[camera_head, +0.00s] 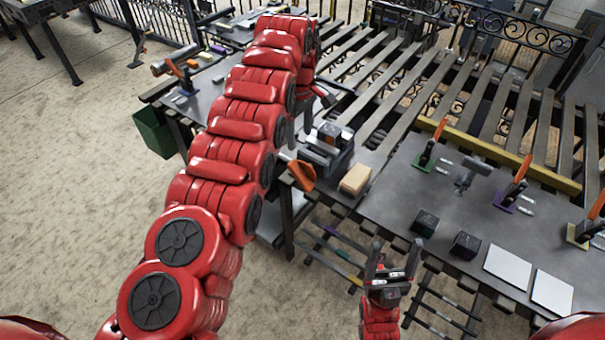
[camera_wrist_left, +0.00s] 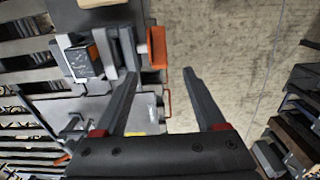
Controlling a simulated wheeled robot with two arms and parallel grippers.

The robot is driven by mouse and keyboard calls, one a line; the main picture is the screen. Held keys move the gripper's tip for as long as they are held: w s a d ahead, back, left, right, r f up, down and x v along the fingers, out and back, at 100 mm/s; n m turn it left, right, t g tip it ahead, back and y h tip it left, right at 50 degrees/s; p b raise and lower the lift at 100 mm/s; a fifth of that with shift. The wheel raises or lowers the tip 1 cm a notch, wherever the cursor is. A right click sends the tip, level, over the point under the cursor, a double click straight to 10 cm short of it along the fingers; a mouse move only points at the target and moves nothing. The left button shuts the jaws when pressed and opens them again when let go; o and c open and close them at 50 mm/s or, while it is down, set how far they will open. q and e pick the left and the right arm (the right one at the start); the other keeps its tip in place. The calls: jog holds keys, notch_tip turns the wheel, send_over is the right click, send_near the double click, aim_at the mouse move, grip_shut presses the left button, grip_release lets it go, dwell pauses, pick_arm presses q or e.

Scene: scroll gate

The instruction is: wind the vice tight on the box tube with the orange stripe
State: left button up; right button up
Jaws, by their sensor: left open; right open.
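The vice (camera_head: 325,163) stands at the left front corner of the right-hand bench, with an orange crank handle (camera_head: 302,176) on its left side. A dark box tube with an orange stripe (camera_wrist_left: 86,58) sits upright at the vice jaws; whether the jaws touch it is unclear. My left gripper (camera_wrist_left: 160,74) is open and empty, with the orange handle (camera_wrist_left: 156,47) just beyond its fingertips. My right gripper (camera_head: 391,262) is open and empty, low in front of the bench edge.
A wooden block (camera_head: 355,179) lies right of the vice. Several toggle clamps with green, purple and orange parts stand on the bench (camera_head: 405,190), with two dark cubes (camera_head: 425,223) and two pale plates (camera_head: 507,268) nearer. A green bin (camera_head: 155,132) hangs at the left bench.

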pick_arm(q)
jog(key=b, duration=0.4)
send_over(302, 174)
notch_tip(302, 174, down, 6)
jog(key=shift+f+p, duration=0.2)
jog(key=shift+p, duration=0.35)
jog(key=f, duration=0.1)
jog(key=f+p, duration=0.1)
jog(key=f, duration=0.3)
jog(key=shift+s+a+f+p, duration=0.1)
jog(key=shift+s+a+p, duration=0.05)
jog(key=shift+a+p, duration=0.2)
notch_tip(302, 174, down, 4)
jog(key=shift+r+b, duration=0.1)
jog(key=shift+b, duration=0.4)
jog(key=shift+w+d+f, duration=0.15)
jog(key=shift+w+f, duration=0.05)
jog(key=shift+f, duration=0.4)
jog(key=shift+s+r, duration=0.1)
jog(key=shift+c, duration=0.4)
grip_shut()
jog(key=shift+r+p, duration=0.15)
jog(key=shift+p, duration=0.15)
jog(key=t+y+p, duration=0.1)
jog(key=p, duration=0.4)
jog(key=shift+d+y, duration=0.15)
jog(key=shift+y, duration=0.15)
jog(key=shift+f, duration=0.2)
jog(key=shift+r+t+y, duration=0.1)
jog(key=shift+t+y, duration=0.3)
